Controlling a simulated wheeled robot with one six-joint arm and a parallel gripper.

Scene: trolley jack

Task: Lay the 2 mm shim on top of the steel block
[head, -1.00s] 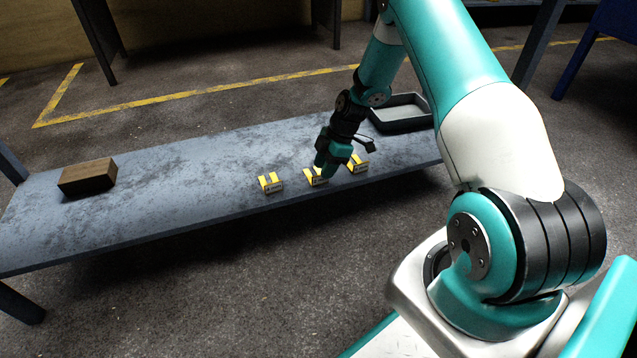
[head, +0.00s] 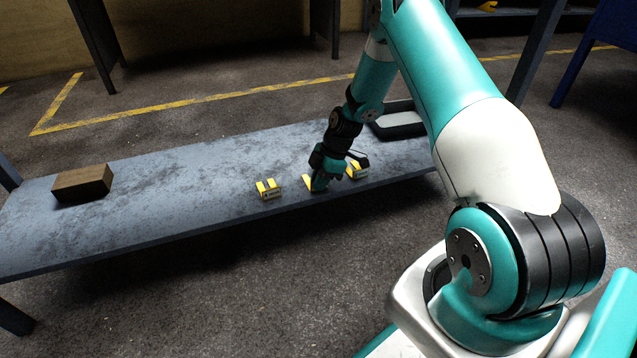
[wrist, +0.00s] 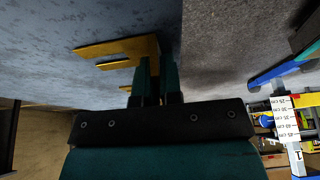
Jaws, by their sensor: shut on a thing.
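Three yellow forked shims lie in a row near the front edge of the grey bench: a left one (head: 268,189), a middle one (head: 308,182) and a right one (head: 357,170). Their labels are too small to read, so I cannot tell which is 2 mm. My gripper (head: 319,188) is down at the middle shim and shut on it, hiding much of it. In the wrist view, the fingers (wrist: 154,72) meet the yellow forked plate (wrist: 118,48) at its end. I see no block that is clearly steel.
A brown, wood-looking block (head: 83,183) sits at the left of the bench (head: 190,170). A dark tray (head: 398,122) is at the right end, partly behind my arm. The bench between brown block and left shim is clear.

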